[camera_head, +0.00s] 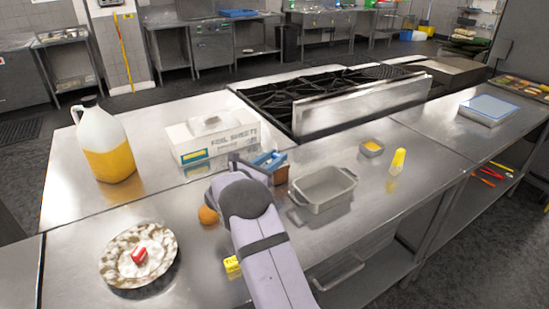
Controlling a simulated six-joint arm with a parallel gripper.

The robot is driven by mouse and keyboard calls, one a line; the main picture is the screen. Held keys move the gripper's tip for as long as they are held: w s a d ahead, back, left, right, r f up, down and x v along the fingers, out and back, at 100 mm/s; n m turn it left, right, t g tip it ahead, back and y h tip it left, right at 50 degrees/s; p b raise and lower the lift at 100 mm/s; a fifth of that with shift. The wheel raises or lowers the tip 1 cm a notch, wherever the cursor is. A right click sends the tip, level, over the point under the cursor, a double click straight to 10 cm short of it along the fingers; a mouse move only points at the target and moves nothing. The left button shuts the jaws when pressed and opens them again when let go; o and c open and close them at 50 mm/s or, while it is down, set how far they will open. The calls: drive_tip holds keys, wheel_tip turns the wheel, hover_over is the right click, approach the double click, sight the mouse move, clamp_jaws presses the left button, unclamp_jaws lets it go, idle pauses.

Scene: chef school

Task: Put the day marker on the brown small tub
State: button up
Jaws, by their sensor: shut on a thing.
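My gripper (258,165) is at the middle of the steel counter, with the arm hiding part of it. It is shut on a small blue block (268,159), which looks like the day marker; its print cannot be read here. The brown small tub (281,175) shows just right of and below the blue block, partly hidden by the gripper. The block appears at or just above the tub's top; I cannot tell whether they touch.
A metal pan (324,190) stands close right of the tub, with a foil box (212,140) behind left. An orange ball (208,215), a yellow block (232,264) and a plate (113,270) with a red-white block lie nearer. A yellow-topped container (371,148) and yellow bottle (397,161) stand right.

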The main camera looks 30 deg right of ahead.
drive_tip(key=shift+f, duration=0.2)
drive_tip(key=o, duration=1)
drive_tip(key=shift+r, duration=0.1)
drive_tip(key=shift+r, duration=0.15)
drive_tip(key=shift+a, duration=0.25)
drive_tip(key=b+v, duration=0.3)
drive_tip(key=v, duration=0.8)
drive_tip(key=shift+s+a+b, duration=0.2)
drive_tip(key=shift+s+b, duration=0.05)
drive_tip(key=shift+b, duration=0.05)
